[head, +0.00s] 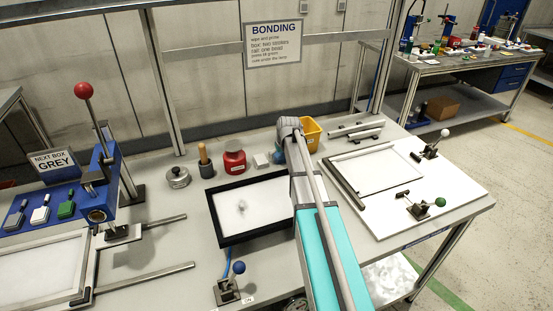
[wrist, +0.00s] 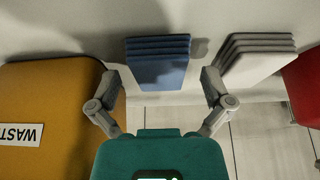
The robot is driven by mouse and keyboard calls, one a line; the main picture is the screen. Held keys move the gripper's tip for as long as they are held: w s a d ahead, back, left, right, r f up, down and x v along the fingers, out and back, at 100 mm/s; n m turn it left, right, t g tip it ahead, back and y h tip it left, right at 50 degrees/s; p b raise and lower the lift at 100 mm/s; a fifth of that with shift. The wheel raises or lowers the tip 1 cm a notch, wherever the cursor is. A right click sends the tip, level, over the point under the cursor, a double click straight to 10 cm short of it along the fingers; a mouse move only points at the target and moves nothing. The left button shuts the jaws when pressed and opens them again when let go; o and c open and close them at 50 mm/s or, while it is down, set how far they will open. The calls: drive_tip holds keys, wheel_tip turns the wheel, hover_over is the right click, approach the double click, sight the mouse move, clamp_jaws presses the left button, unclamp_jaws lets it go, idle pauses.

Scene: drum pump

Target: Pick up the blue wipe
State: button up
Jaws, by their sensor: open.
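The blue wipes (wrist: 158,62) form a small folded stack on the bench in the wrist view. In the head view a small patch of blue (head: 278,157) shows beside my arm. My gripper (wrist: 161,80) is open and empty, its two fingers apart on either side of the blue stack. I cannot tell whether the fingers are level with it. In the head view my arm hides the gripper.
A white wipe stack (wrist: 258,58) stands close to the right finger, with a red container (wrist: 305,85) beyond. A yellow waste bin (wrist: 50,100) is close to the left finger. A black-framed tray (head: 250,207) lies in front on the bench.

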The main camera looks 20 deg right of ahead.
idle(0.3)
drive_tip(key=c, duration=0.9)
drive_tip(key=shift+o, duration=0.2)
drive_tip(key=shift+r, duration=0.2)
wheel_tip(320, 180, up, 2)
drive_tip(key=p, duration=0.2)
drive_tip(key=shift+r+p, duration=0.15)
drive_tip(key=shift+p, duration=0.15)
drive_tip(key=s+r+p, duration=1)
drive_tip(key=s, duration=0.4)
drive_tip(key=shift+a+r, duration=0.2)
drive_tip(key=shift+a, duration=0.1)
